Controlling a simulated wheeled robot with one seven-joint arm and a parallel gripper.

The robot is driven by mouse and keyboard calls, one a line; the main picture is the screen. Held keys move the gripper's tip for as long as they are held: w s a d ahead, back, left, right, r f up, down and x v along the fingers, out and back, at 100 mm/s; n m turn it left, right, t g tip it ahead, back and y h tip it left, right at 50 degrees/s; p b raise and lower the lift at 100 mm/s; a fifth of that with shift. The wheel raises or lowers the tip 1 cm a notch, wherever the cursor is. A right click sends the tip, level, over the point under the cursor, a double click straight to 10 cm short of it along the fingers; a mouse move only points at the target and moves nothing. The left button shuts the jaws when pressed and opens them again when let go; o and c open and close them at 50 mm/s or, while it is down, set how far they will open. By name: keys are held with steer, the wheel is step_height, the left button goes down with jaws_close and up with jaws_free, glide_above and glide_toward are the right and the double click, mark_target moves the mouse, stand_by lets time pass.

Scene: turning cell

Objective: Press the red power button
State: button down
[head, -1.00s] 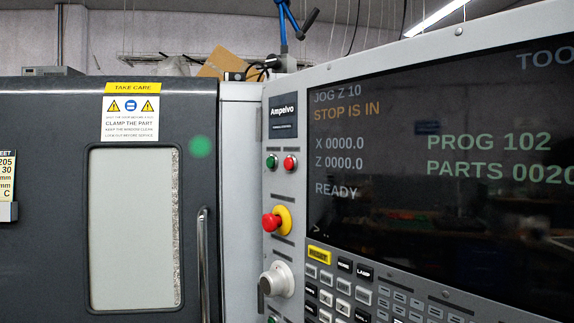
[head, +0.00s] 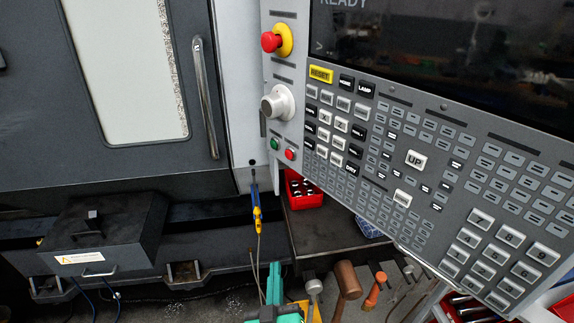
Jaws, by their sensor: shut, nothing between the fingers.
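Two red push buttons fit the task in this cell, but only one shows now.
The strip also carries a white rotary knob (head: 278,103). The keypad (head: 415,160) is to the right and the door handle (head: 205,98) to the left. Below are a red bin (head: 303,190), a hanging blue and yellow tool (head: 256,212) and a wooden mallet (head: 347,280).

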steer(key=w+a+r+t, duration=0.15)
steer(key=w+r, duration=0.35)
steer(key=r, duration=0.5)
steer(key=w+a+r+n, duration=0.1)
steer(key=w+a+r, duration=0.1)
steer(key=w+r, duration=0.5)
steer(key=w+a+r+t, duration=0.1)
steer(key=w+a+r, duration=0.15)
steer(key=r, duration=0.95)
steer(key=s+r+h, duration=0.1)
steer(key=s+r, duration=0.2)
steer(key=r, duration=1.4)
steer(key=s+a+r+m+t+h, duration=0.1)
steer(key=s+r, duration=0.3)
steer(key=r, duration=1.3)
steer(key=shift+s, duration=0.1)
steer(key=w+d, duration=0.6)
steer(key=shift+d, duration=0.2)
steer(key=shift+w+d, duration=0.1)
steer(key=shift+w+d, duration=0.2)
steer(key=shift+w, duration=0.05)
